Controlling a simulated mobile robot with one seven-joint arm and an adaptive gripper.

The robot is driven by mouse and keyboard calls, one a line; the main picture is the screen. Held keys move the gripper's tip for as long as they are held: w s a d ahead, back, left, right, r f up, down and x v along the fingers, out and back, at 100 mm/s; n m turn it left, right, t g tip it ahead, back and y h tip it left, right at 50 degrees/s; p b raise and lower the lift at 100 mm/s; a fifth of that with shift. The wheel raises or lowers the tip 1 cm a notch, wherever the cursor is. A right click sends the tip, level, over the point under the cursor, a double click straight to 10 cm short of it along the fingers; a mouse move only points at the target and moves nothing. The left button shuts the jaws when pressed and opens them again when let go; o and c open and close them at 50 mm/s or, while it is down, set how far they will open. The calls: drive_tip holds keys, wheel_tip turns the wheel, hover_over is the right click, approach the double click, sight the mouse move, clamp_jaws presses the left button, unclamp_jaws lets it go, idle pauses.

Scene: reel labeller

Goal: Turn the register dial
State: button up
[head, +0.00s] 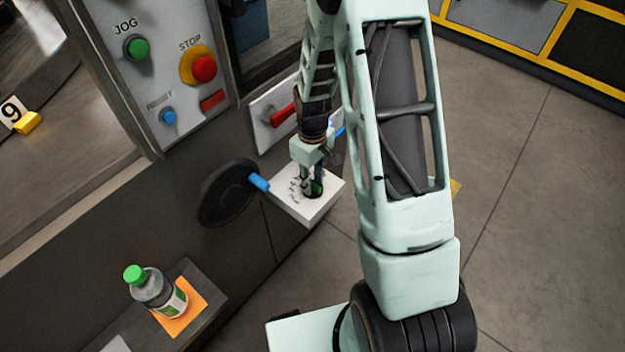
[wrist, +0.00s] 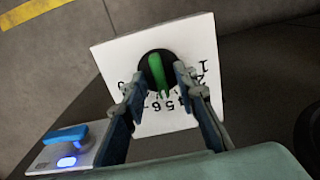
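The register dial is a black round knob with a green bar (wrist: 157,75) on a white square box (wrist: 108,55) with printed numbers. The bar's lower end points toward the numbers near 5 and 6 in the wrist view. In the head view the white box (head: 297,207) juts from the machine's front, and the green bar (head: 316,188) is partly hidden by my gripper. My gripper (wrist: 156,79) is open, with one finger on each side of the green bar. Gaps show between the fingers and the bar; I see no clear contact. Some numbers are hidden behind the fingers.
A black handwheel with a blue handle (head: 259,182) sits just left of the box. A red lever (head: 283,114) is above it. A blue handle (wrist: 66,136) on a lit plate is nearby. A green-capped bottle (head: 154,288) stands on an orange pad. A red stop button (head: 203,68) is on the panel.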

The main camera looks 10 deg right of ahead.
sight(313, 183)
drive_tip(key=shift+c, duration=0.7)
clamp_jaws()
drive_tip(key=shift+m+b, duration=0.45)
drive_tip(key=shift+m, duration=1.55)
drive_tip(key=shift+o, duration=0.7)
unclamp_jaws()
wheel_tip(313, 183, up, 12)
